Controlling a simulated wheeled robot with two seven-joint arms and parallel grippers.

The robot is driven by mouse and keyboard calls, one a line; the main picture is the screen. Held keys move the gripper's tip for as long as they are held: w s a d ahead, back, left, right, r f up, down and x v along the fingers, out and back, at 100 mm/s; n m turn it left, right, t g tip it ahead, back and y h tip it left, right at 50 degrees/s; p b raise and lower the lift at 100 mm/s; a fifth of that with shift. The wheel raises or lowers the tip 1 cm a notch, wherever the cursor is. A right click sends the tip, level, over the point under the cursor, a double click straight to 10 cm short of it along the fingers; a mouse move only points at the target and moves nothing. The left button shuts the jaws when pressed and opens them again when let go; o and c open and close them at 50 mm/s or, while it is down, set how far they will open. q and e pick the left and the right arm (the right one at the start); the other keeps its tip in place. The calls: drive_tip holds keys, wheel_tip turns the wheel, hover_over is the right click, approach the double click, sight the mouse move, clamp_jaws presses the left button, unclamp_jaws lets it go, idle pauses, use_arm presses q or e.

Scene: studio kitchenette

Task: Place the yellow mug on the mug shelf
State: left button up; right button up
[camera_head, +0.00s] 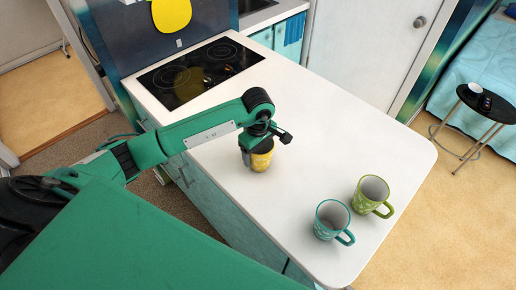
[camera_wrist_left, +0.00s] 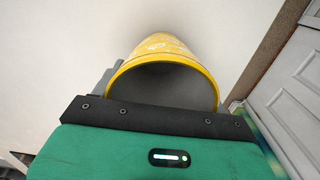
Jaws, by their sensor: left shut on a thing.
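The yellow mug (camera_head: 261,158) stands at the left edge of the white counter in the head view, under my left gripper (camera_head: 259,141). In the left wrist view the yellow mug (camera_wrist_left: 165,70) shows its rim and grey inside, close against the gripper (camera_wrist_left: 150,112). The left gripper is shut on the mug; the fingers are mostly hidden by the wrist and the mug. I cannot tell whether the mug touches the counter. No mug shelf can be made out in these views. My right gripper is not in view.
A teal mug (camera_head: 332,220) and a green mug (camera_head: 371,196) stand close together on the right part of the counter (camera_head: 310,130). A black cooktop (camera_head: 200,70) lies at the back left. A small round black table (camera_head: 487,103) stands on the floor at the far right.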

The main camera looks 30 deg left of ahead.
use_arm(q)
drive_tip(key=shift+f+b, duration=0.2)
drive_tip(key=shift+b, duration=0.1)
drive_tip(key=o, duration=1.2)
drive_tip(key=shift+r, duration=0.1)
